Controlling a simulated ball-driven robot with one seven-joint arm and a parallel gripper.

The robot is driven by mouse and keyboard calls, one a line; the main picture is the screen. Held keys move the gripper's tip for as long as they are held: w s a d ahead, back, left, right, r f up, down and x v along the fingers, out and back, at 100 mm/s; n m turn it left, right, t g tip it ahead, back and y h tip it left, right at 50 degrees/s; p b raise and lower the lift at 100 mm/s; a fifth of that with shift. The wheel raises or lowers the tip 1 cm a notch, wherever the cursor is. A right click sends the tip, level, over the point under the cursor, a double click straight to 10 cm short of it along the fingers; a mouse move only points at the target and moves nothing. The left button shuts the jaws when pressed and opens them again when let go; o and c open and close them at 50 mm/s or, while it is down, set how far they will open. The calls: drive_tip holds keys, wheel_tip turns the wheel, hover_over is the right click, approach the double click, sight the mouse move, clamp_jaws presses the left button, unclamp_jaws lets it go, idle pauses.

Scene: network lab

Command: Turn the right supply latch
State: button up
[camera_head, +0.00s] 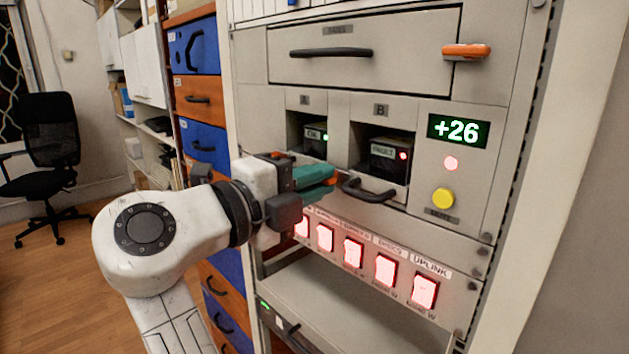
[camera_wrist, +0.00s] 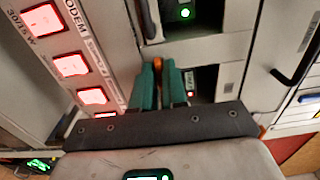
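The grey rack panel has two supply bays, A and B. The right supply (camera_head: 389,158) in bay B reads FAULT with a red light. The left supply (camera_head: 314,138) in bay A has a green light. My gripper (camera_head: 331,178) has teal fingers and is at the front of the panel, just left of the black handle (camera_head: 368,191) below bay B. In the wrist view a small orange piece, apparently the right supply latch (camera_wrist: 158,64), sits between the fingertips, which look closed on both its sides. Most of the latch is hidden by the fingers.
Above is a drawer with a black handle (camera_head: 330,52) and an orange latch (camera_head: 466,51). A +26 display (camera_head: 458,130) and yellow button (camera_head: 443,198) are at the right. Lit red switches (camera_head: 353,253) run below. Blue and orange drawers (camera_head: 200,95) stand left.

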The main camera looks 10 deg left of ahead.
clamp_jaws()
drive_tip(key=shift+f+n, duration=0.1)
drive_tip(key=shift+n, duration=0.3)
drive_tip(key=shift+n+p, duration=0.95)
drive_tip(key=shift+n, duration=7.55)
